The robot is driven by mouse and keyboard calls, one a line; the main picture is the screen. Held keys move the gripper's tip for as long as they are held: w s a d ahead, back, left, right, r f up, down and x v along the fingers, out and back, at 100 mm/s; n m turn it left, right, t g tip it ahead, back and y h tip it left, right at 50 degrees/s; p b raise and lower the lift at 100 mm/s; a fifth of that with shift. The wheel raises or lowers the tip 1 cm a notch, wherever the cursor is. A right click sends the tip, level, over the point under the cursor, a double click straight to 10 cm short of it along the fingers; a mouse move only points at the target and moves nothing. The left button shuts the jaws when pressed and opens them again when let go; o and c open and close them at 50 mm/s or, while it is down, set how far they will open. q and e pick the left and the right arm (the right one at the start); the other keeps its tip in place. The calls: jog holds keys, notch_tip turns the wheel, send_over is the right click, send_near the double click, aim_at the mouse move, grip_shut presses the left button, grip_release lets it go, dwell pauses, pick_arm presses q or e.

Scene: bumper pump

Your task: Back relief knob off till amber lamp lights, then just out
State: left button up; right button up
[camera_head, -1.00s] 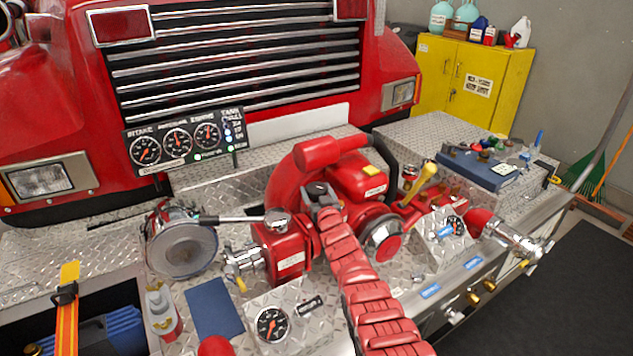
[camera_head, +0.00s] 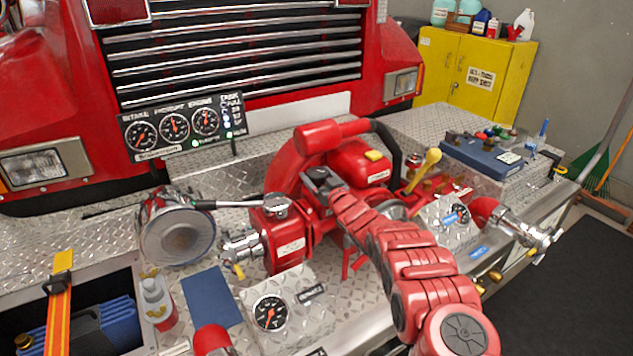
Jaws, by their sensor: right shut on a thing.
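My right arm comes in from the lower right and ends in my right gripper (camera_head: 318,180), over the front of the red pump (camera_head: 357,172). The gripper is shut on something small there. It hides the thing held, so I cannot make out the relief knob or its turn. A yellow piece (camera_head: 376,155) sits on top of the pump; I cannot tell whether it is a lamp. The gauge panel (camera_head: 185,128) has three dials and small green lights below them. I see no clearly lit amber lamp. My left gripper is not in view.
A single gauge (camera_head: 270,312) sits on the front deck and another (camera_head: 455,216) to the right. A chrome lamp-like round fitting (camera_head: 178,237) is at left, a yellow-knobbed lever (camera_head: 432,157) right of the pump. A blue tray (camera_head: 483,160) stands at the right.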

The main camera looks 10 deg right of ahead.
jog(key=o, duration=1)
jog(key=shift+d, duration=0.1)
jog(key=shift+o, duration=0.8)
jog(key=shift+s, duration=0.1)
jog(key=shift+s+r, duration=0.1)
